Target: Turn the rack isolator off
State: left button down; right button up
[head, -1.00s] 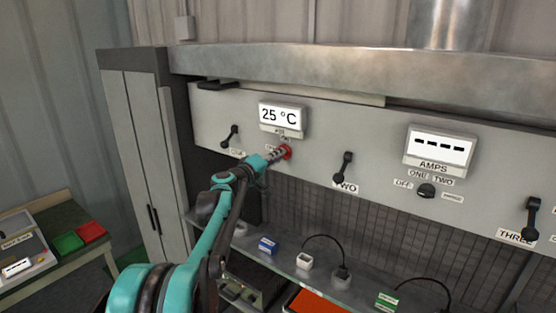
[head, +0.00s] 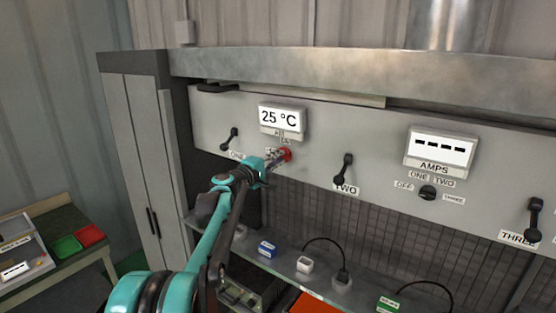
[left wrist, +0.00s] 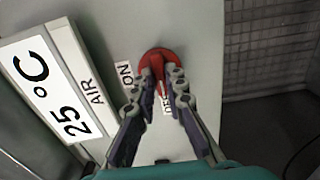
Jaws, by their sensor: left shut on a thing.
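The rack isolator is a red rotary knob (head: 286,154) on the grey panel, below the 25 °C display. In the left wrist view the red knob (left wrist: 159,62) sits between my fingertips, with an ON label (left wrist: 125,73) beside it and another label partly hidden by the fingers. My left gripper (head: 277,157) reaches up to the panel from the lower left. In the left wrist view the left gripper (left wrist: 163,80) is shut on the knob's raised handle. My right gripper is not in view.
Black switch levers stand out from the panel, at ONE (head: 230,138), TWO (head: 343,168) and THREE (head: 534,218). An AMPS display (head: 440,147) with a black selector knob (head: 428,192) is to the right. A shelf with small blocks runs below.

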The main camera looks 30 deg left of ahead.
pick_arm(q)
jog(key=c, duration=1.6)
grip_release()
jog(key=shift+a, duration=0.1)
jog(key=shift+o, duration=0.2)
jog(key=shift+s, duration=0.15)
jog(key=s+a, duration=0.1)
jog(key=s, duration=1)
jog(key=shift+s, duration=0.4)
jog(key=s+d+f+m+g+h+b, duration=0.2)
jog(key=s+d+f+m+g+b, duration=0.15)
jog(key=d+f+b, duration=0.6)
jog(key=s+d+f+m+g+h+b, duration=0.1)
jog(key=s+d+f+m+g+b, duration=0.3)
jog(key=d+f, duration=1)
jog(key=s+d+f+m+g+y+b, duration=0.1)
jog(key=s+f+m+b, duration=0.4)
jog(key=f, duration=1.1)
jog(key=s+d+f+m+g+y+b, duration=0.2)
jog(key=s+d+f+m+y+b, duration=0.1)
jog(key=s+f+b, duration=0.7)
jog(key=s+d+f+m, duration=0.1)
jog(key=s+f, duration=0.2)
jog(key=f, duration=0.3)
jog(key=shift+s+f+m, duration=0.35)
jog(key=shift+s+f, duration=0.05)
